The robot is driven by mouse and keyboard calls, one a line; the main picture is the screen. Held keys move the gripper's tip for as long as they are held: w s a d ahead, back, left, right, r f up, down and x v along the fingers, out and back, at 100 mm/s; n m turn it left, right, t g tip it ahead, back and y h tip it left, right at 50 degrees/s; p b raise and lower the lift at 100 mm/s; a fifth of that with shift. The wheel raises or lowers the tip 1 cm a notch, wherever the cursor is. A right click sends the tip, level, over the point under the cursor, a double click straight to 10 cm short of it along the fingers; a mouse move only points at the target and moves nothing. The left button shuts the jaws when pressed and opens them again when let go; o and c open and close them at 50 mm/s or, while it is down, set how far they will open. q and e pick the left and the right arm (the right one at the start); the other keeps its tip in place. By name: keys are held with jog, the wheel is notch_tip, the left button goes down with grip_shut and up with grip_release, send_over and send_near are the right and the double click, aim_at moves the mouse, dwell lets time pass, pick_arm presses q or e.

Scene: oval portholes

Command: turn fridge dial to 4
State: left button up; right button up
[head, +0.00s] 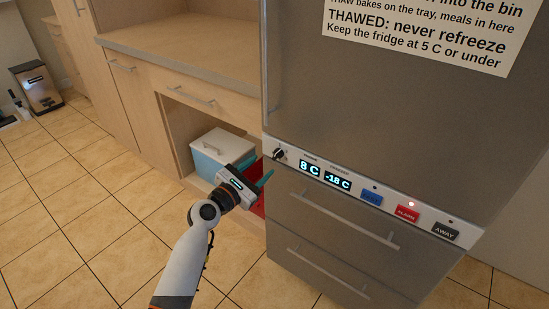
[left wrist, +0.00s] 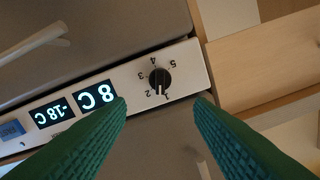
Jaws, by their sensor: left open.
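The fridge dial (head: 279,154) is a small black knob at the left end of the fridge's pale control strip. In the left wrist view the dial (left wrist: 160,80) has numbers 1 to 5 around it, and its white mark points between 1 and 2. My left gripper (head: 257,161) has teal ribbed fingers. It is open and empty, just in front of and to the left of the dial, not touching it. In the left wrist view the fingers (left wrist: 160,118) stand apart below the dial. My right gripper is out of view.
The fridge display (head: 309,169) reads 8 C and the freezer display (head: 338,180) reads -18 C. Blue, red ALARM (head: 406,214) and AWAY buttons follow to the right. A drawer handle (head: 345,222) sticks out below. A cooler box (head: 215,150) stands in the cabinet opening.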

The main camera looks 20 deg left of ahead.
aim_at(275, 155)
pick_arm(q)
jog(key=b+x, duration=0.1)
jog(key=x, duration=0.5)
jog(key=shift+w+d, duration=0.1)
jog(key=shift+w, duration=0.3)
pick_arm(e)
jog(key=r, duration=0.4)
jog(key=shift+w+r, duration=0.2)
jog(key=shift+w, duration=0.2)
pick_arm(q)
jog(key=c, duration=1)
